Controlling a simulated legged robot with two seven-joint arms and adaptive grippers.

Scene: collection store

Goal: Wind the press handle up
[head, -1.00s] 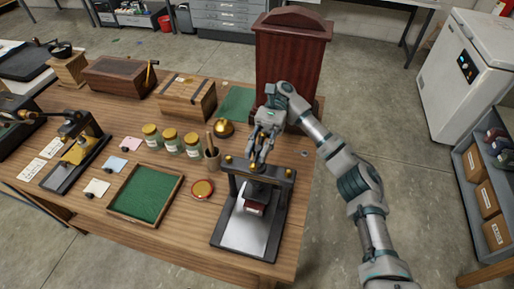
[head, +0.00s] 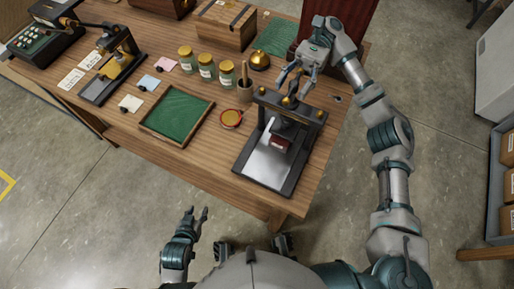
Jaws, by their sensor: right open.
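The press (head: 244,172) is a dark frame with a pale metal bed, standing at the table's front right corner. Its dark top bar (head: 306,112) carries brass knobs, one of them the middle knob (head: 289,101). A dark red block (head: 279,142) shows under the bar, over the bed. My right gripper (head: 293,90) is open, pointing down just behind and above the middle of the bar. Its fingers are spread near the middle knob; I cannot tell whether they touch. My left gripper (head: 196,212) is open and empty, low in front of the table.
A green-lined tray (head: 152,133), a small red-rimmed dish (head: 231,118), a cup with a wooden tool (head: 244,93) and several jars stand left of the press. A brass bell (head: 260,60) and a dark red cabinet (head: 357,22) are behind. The floor in front is clear.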

